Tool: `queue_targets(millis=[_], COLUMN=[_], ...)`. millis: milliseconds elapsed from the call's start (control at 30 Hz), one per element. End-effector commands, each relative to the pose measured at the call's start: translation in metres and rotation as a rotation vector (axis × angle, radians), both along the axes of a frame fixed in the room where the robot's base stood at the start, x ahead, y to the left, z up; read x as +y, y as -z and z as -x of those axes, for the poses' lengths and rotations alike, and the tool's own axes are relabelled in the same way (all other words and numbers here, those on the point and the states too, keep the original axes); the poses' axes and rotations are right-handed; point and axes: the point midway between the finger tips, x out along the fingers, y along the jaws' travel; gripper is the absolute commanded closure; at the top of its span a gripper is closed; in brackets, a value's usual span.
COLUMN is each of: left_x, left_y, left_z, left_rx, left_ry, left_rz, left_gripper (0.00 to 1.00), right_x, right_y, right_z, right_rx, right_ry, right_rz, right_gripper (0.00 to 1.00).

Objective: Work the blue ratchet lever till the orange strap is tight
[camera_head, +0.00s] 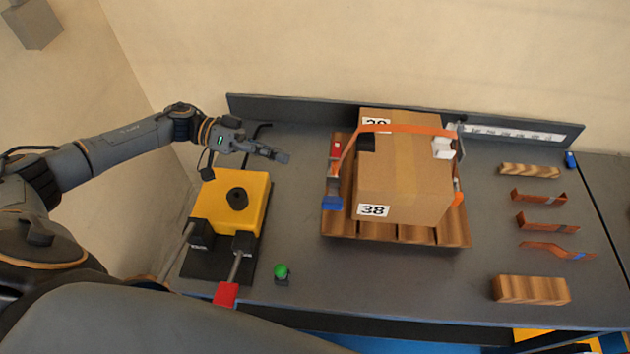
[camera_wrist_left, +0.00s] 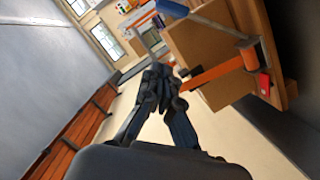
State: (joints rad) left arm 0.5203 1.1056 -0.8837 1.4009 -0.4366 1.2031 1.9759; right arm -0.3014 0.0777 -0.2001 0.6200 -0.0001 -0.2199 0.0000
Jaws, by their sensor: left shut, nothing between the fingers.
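The cardboard box (camera_head: 405,180) sits on a wooden pallet (camera_head: 340,232), with the orange strap (camera_head: 410,129) running over its top. The blue ratchet lever (camera_head: 332,203) hangs at the box's left side, below a red part (camera_head: 336,148). In the left wrist view, the blue handle (camera_wrist_left: 172,8), orange strap (camera_wrist_left: 210,74) and red part (camera_wrist_left: 264,84) show beyond the fingers. My left gripper (camera_head: 284,157) is shut and empty, left of the ratchet and apart from it. Its fingers (camera_wrist_left: 165,75) also show in the left wrist view. My right gripper is out of view.
A yellow machine (camera_head: 232,192) with a red-tipped handle (camera_head: 226,294) stands below my left gripper. A green button (camera_head: 281,271) is beside it. Bent copper bars (camera_head: 548,222) and wooden blocks (camera_head: 531,290) lie at right. Bare bench lies between machine and pallet.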

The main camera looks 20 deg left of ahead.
Motion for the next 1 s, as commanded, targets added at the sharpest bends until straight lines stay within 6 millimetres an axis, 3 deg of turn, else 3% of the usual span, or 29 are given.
queue_targets(millis=[167,567,800,1000], left_x=[-0.018,-0.099,-0.103,-0.104], left_y=[0.000,0.014,0.042,0.049], left_z=[-0.001,-0.011,0.009,0.013], left_rx=[0.001,0.000,0.003,-0.001], left_ry=[0.004,0.002,0.000,0.000], left_rz=[0.005,0.004,0.001,0.000], left_gripper=[1.00,1.00,1.00,1.00], right_x=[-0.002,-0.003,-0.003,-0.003], right_y=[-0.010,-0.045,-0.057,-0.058], right_z=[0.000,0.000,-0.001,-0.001], right_rx=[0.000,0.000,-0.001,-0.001], right_ry=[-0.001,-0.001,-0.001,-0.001], right_rz=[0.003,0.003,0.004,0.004], right_gripper=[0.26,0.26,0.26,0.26])
